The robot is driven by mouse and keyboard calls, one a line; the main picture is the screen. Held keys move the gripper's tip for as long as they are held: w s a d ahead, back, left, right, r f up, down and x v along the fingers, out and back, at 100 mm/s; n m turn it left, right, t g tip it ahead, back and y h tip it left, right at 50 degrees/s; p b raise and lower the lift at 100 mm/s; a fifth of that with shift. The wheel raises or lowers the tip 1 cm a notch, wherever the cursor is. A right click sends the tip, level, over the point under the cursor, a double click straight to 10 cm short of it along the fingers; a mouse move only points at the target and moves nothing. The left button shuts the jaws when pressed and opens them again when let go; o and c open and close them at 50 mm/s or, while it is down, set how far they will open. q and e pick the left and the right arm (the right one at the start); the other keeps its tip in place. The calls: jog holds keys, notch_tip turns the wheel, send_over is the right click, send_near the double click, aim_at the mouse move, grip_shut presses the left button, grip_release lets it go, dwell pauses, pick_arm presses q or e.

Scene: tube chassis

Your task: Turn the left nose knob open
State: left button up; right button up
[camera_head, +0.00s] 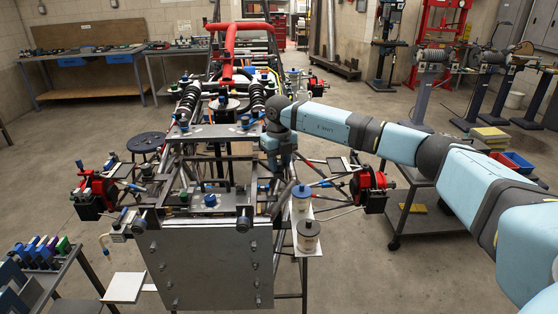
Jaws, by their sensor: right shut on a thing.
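The tube chassis (211,262) stands in front of me with its grey nose plate facing me. My right gripper (270,172) points down at the right side of the nose. It is shut on a small part there, which appears to be the left nose knob; the gripper hides most of it. A blue knob (210,200) stands upright on the nose deck left of the gripper, clear of it. The angle the held knob is turned to cannot be told. My left gripper is not in view.
Two pale canisters (307,236) stand close to the right of the nose. Red wheel hubs stick out at left (97,190) and right (368,186). A cart (430,212) stands at right, a rack of coloured tools (42,252) at lower left.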

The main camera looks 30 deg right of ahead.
aim_at(279, 162)
jog(key=m+p, duration=0.1)
jog(key=m, duration=0.4)
jog(key=shift+m, duration=0.3)
dwell(0.4)
jog(key=o, duration=0.9)
jog(key=shift+o, duration=0.2)
notch_tip(279, 162, up, 14)
jog(key=b, duration=0.1)
jog(key=shift+b, duration=0.35)
